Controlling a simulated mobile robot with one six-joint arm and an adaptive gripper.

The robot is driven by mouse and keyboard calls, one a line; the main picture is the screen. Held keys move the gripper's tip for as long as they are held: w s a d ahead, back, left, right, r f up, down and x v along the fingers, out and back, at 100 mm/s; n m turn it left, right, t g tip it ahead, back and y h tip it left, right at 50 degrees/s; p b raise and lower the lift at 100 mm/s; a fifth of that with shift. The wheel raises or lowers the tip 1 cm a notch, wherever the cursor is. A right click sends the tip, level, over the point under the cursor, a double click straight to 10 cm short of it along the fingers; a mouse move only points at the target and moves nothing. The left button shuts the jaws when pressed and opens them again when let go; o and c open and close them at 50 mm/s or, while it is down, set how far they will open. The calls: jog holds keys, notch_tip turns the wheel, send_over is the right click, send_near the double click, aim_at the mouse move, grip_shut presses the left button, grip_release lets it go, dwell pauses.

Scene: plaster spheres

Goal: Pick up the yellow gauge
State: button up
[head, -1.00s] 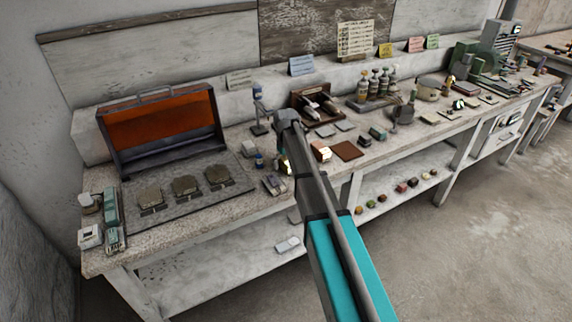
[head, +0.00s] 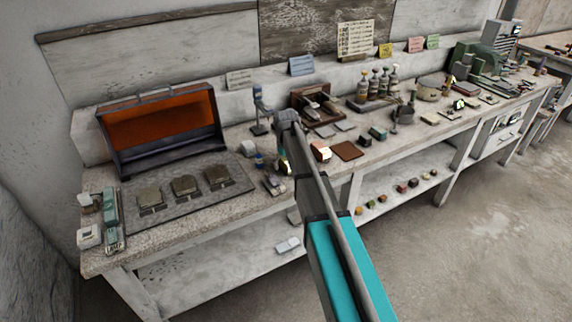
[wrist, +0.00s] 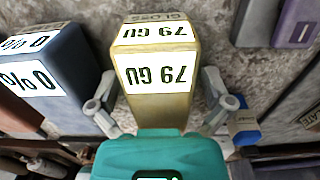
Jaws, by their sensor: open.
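The yellow gauge (wrist: 158,88) is a block with white labels that read "79 GU" upside down in the wrist view. It stands in the middle of that view, in front of my teal gripper body. My gripper (wrist: 157,76) is open, with one grey finger on each side of the gauge. Small gaps seem to show between the fingers and the block, and I cannot tell whether either touches. In the head view my wrist and arm mostly hide the gripper and the gauge, above the bench's front part.
A dark blue block (wrist: 42,75) with a "0 %" label stands close left of the gauge. Purple blocks (wrist: 297,22) lie at the upper right, and a small blue-capped item (wrist: 243,127) is near the right finger. An open orange-lined case (head: 160,122) stands left on the bench.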

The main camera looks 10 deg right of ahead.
jog(key=c, duration=1.3)
jog(key=shift+r, duration=0.2)
notch_tip(320, 180, up, 2)
jog(key=p, duration=0.2)
jog(key=shift+r+p, duration=0.15)
jog(key=shift+p, duration=0.2)
jog(key=s+r+p, duration=0.3)
jog(key=s, duration=0.1)
jog(key=s+r+p, duration=0.4)
jog(key=s, duration=0.1)
jog(key=s+r+p, duration=0.3)
jog(key=s+p, duration=0.1)
jog(key=s, duration=0.1)
jog(key=shift+r, duration=0.4)
